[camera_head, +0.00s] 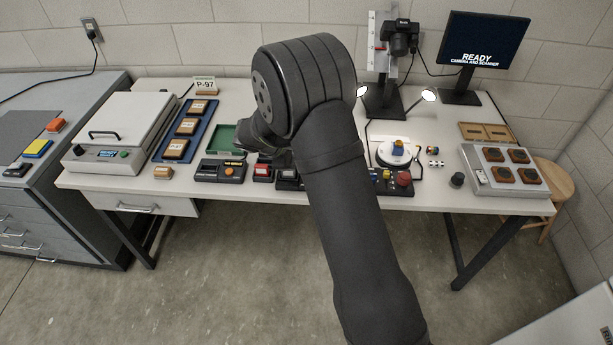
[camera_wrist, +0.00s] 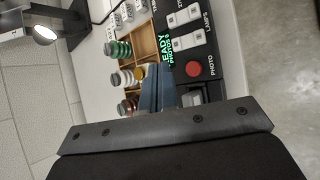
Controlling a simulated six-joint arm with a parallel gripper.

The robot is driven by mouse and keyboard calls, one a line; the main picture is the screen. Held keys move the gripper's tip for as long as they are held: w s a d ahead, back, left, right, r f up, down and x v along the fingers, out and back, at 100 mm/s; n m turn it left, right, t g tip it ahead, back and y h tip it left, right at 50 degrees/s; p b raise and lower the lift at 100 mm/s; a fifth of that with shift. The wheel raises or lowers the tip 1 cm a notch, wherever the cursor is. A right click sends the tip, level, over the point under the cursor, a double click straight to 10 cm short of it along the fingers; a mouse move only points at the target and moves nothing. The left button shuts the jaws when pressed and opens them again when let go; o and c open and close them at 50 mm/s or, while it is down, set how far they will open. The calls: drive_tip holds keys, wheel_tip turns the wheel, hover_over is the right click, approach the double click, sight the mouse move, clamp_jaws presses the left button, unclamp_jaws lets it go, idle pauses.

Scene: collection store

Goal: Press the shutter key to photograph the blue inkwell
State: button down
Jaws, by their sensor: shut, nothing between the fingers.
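The blue inkwell (camera_head: 398,147) sits on the round white stand (camera_head: 391,160) under the camera (camera_head: 402,38), in the head view. In the wrist view a red round button (camera_wrist: 193,68) is marked PHOTO, on a black console (camera_wrist: 208,62) with white LAMPS keys. My gripper (camera_wrist: 160,76) is shut and empty; its fingertips show over the console's edge beside the green display, apart from the red button in the picture. Their height above it cannot be told. In the head view my arm hides the fingertips and part of the consoles.
A wooden box (camera_wrist: 146,44) with several capped jars lies beside the console in the wrist view. A lamp (camera_head: 428,95) stands right of the camera stand. The monitor (camera_head: 484,40) reads READY. A red knob (camera_head: 403,179) sits near the table's front edge.

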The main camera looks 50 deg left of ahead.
drive_tip(key=shift+f, duration=2.6)
drive_tip(key=shift+f, duration=0.4)
drive_tip(key=shift+f, duration=0.45)
idle(0.7)
drive_tip(key=shift+r, duration=0.9)
drive_tip(key=shift+r, duration=2.5)
drive_tip(key=shift+f, duration=0.1)
